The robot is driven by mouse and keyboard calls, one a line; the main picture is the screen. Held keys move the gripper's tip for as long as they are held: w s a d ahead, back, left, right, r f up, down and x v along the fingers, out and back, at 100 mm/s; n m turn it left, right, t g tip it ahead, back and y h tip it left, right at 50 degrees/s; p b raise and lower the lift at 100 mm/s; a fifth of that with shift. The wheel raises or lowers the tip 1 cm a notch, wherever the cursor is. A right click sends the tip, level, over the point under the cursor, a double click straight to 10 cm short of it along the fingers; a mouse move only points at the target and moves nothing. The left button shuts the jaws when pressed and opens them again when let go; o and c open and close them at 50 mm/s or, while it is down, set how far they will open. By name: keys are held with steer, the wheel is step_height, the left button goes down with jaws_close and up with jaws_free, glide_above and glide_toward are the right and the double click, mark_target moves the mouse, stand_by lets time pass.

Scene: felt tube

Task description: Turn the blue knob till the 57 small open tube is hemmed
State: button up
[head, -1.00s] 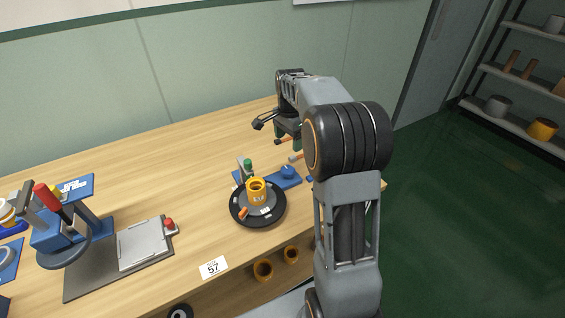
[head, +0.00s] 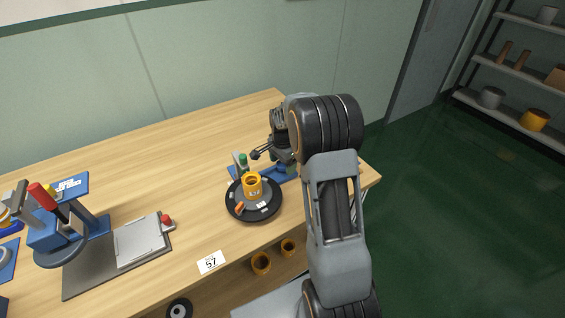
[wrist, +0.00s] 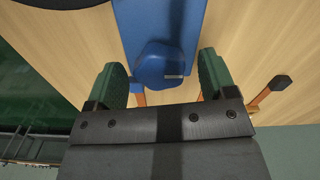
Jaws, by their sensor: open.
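The blue knob (wrist: 162,62) shows in the wrist view on its blue base plate (wrist: 165,18), with a small pale mark on its side. My gripper (wrist: 161,76) is open, with one green finger on each side of the knob and a visible gap at both. A small orange tube (head: 252,186) stands upright at the middle of a black round plate (head: 243,212) beside the base. A card marked 57 (head: 210,262) is at the table's front edge.
An orange stick with a black end (wrist: 272,94) lies right of my gripper in the wrist view. The table's back is clear.

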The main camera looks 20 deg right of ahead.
steer(key=c, duration=0.9)
steer(key=shift+n, duration=0.3)
steer(key=n, duration=0.4)
steer(key=shift+b, duration=0.4)
steer(key=n, duration=0.5)
steer(key=n+b, duration=0.1)
steer(key=n, duration=0.6)
steer(key=shift+d+n, duration=0.1)
steer(key=shift+n, duration=0.2)
steer(key=n, duration=0.6)
steer(key=shift+n, duration=0.6)
